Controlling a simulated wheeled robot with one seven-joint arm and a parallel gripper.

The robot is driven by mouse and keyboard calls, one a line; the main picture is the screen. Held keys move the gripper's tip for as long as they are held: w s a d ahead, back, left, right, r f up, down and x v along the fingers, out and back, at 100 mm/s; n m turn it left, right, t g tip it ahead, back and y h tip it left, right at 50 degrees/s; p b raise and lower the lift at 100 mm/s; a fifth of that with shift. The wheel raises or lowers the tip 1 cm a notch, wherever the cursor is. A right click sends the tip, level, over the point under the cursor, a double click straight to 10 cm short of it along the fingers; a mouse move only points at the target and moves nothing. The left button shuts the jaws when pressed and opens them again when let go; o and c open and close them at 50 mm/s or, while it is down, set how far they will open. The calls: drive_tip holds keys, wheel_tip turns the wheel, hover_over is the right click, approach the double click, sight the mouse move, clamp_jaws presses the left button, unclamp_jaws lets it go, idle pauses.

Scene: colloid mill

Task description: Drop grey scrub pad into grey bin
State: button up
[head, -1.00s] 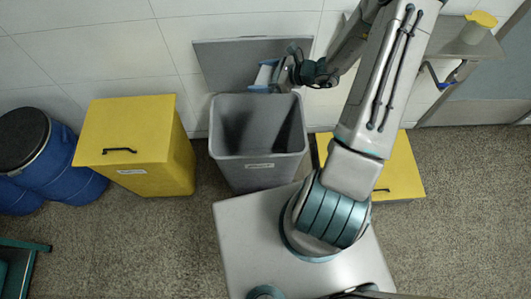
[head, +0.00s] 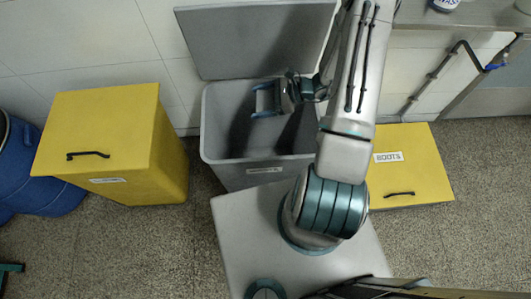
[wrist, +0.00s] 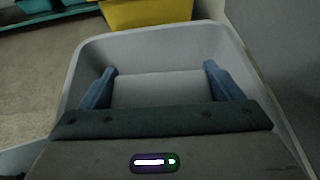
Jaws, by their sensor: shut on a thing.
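The grey bin (head: 228,172) stands open in the head view, its grey lid (head: 255,42) raised against the wall. My gripper (head: 264,101) is over the bin's opening, inside the rim as seen from above. In the wrist view, the two blue fingers of my gripper (wrist: 159,76) are wide apart, shut on the light grey scrub pad (wrist: 160,90) between them. The bin's rim (wrist: 150,32) surrounds the fingers in that view. The pad's lower part is hidden behind the gripper's body. The bin's floor is mostly in shadow.
A yellow lidded bin (head: 100,130) stands left of the grey bin, and another yellow bin (head: 410,165) stands right, behind my arm. Blue drums (head: 45,195) are at far left. A steel counter (head: 470,15) is at top right. Speckled floor lies clear between them.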

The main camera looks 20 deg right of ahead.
wheel_tip(320, 180, down, 6)
drive_tip(key=b, duration=0.3)
drive_tip(key=shift+b, duration=0.4)
drive_tip(key=o, duration=0.8)
drive_tip(key=v, duration=1.4)
drive_tip(key=shift+a+r, duration=0.1)
